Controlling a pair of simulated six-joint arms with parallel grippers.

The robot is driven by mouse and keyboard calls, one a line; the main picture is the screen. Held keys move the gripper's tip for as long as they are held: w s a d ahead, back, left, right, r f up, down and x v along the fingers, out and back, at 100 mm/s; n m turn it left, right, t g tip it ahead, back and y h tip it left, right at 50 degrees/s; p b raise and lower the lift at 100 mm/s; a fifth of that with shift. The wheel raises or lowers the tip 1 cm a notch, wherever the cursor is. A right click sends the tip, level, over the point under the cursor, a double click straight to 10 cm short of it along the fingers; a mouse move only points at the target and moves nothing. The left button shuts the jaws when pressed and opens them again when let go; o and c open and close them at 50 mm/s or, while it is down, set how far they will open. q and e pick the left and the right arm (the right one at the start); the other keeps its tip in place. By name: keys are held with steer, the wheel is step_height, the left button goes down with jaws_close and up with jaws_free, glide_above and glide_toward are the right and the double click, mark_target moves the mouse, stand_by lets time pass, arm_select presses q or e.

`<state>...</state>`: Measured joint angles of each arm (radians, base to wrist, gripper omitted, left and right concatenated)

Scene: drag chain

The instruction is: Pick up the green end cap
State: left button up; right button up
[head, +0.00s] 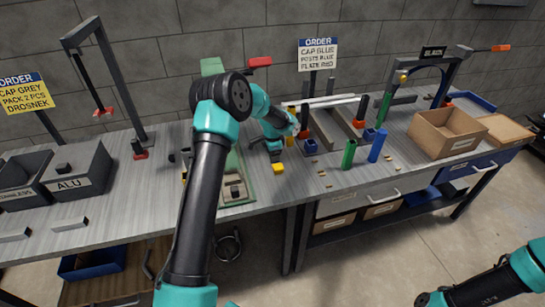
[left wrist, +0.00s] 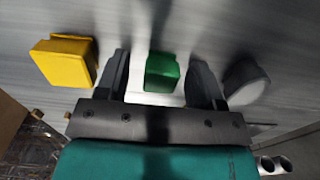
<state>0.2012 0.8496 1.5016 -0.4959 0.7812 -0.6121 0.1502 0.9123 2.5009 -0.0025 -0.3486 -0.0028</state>
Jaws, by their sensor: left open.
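The green end cap (left wrist: 162,72) is a small block between the two fingers of my left gripper (left wrist: 160,62) in the left wrist view. The fingers are open, one on each side of it, with visible gaps. My left gripper (head: 274,150) is low over the bench in the head view, where I cannot make out the green cap behind it. A yellow cap (left wrist: 65,62) lies to the left of the fingers; it also shows in the head view (head: 277,168). My right gripper is out of view; only part of my right arm shows at bottom right.
A dark grey cap (left wrist: 245,80) lies close outside the right finger. Green (head: 349,154) and blue (head: 377,145) posts stand to the right on the bench. A cardboard box (head: 447,134) is further right. Dark bins, one labelled ALU (head: 80,183), stand at left.

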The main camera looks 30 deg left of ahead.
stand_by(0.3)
arm_select(q)
steer(key=c, duration=1)
steer(key=shift+r, duration=0.15)
steer(key=shift+r, duration=1.45)
steer(key=shift+s+d+r, duration=0.1)
steer(key=shift+s+r, duration=0.05)
steer(key=shift+r, duration=0.15)
steer(key=s+d, duration=0.2)
steer(key=s, duration=0.2)
steer(key=s+d+r, duration=0.1)
steer(key=s+d, duration=0.2)
steer(key=s, duration=0.2)
steer(key=s+d, duration=0.3)
steer(key=s, duration=0.1)
steer(key=shift+s+d+r, duration=0.1)
steer(key=shift+s+r, duration=0.05)
steer(key=shift+s, duration=0.05)
